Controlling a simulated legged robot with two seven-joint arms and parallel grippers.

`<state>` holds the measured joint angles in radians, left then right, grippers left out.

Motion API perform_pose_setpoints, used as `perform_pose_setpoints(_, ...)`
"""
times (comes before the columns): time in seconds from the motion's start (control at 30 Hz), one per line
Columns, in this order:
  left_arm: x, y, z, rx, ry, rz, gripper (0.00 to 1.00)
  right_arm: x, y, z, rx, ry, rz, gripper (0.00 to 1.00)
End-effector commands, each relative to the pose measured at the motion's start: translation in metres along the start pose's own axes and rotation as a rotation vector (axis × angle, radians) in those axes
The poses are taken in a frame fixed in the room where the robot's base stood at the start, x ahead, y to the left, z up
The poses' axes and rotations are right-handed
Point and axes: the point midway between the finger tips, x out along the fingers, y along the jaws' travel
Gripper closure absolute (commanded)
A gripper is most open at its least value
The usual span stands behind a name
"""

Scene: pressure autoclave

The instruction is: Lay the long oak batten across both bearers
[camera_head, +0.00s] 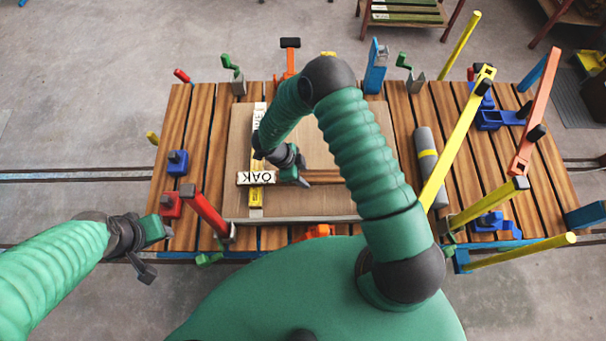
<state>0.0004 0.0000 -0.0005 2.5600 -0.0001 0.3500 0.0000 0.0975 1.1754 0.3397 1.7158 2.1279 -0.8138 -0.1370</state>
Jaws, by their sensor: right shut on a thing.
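The long oak batten (324,177) is a brown strip with a white end label reading OAK. It runs left to right above or on the tan board, and its right part passes behind my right arm. My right gripper (299,177) is shut on it, right of the label. The batten's left end crosses over an upright strip with yellow and white parts (256,198); I cannot tell whether they touch. I cannot clearly make out either bearer. My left gripper (151,246) is off the table's left edge, holding nothing visible; its jaw opening is unclear.
The tan board (335,212) lies on a slatted wooden table (182,130). Clamps and posts line the table edges, including a red post (205,214) and a yellow bar (458,135). A grey roll (426,165) with a yellow band lies right of the board.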

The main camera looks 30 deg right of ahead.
Motion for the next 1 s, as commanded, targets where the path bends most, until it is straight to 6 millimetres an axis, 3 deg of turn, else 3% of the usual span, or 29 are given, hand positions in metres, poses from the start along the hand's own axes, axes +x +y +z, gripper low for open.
perform_pose_setpoints(0.07, 0.001, 0.0, 0.0, 0.0, 0.0, 0.0, 0.59, 0.004, -0.001, -0.001, 0.001, 0.0, 0.002, 1.0)
perform_pose_setpoints(0.1, 0.002, 0.0, 0.0, 0.001, 0.0, 0.0, 0.59, 0.005, -0.001, -0.001, 0.001, -0.002, 0.002, 0.58)
perform_pose_setpoints(0.27, 0.001, 0.0, 0.0, 0.001, 0.0, 0.0, 0.59, 0.004, -0.001, 0.0, 0.001, 0.0, 0.002, 0.38)
perform_pose_setpoints(0.67, 0.0, 0.0, 0.0, 0.001, 0.0, 0.0, 0.59, -0.008, -0.001, 0.0, 0.001, 0.0, -0.001, 0.38)
perform_pose_setpoints(1.0, 0.003, 0.0, 0.001, 0.001, 0.0, 0.0, 0.59, -0.09, -0.002, -0.001, 0.002, -0.003, -0.002, 0.38)
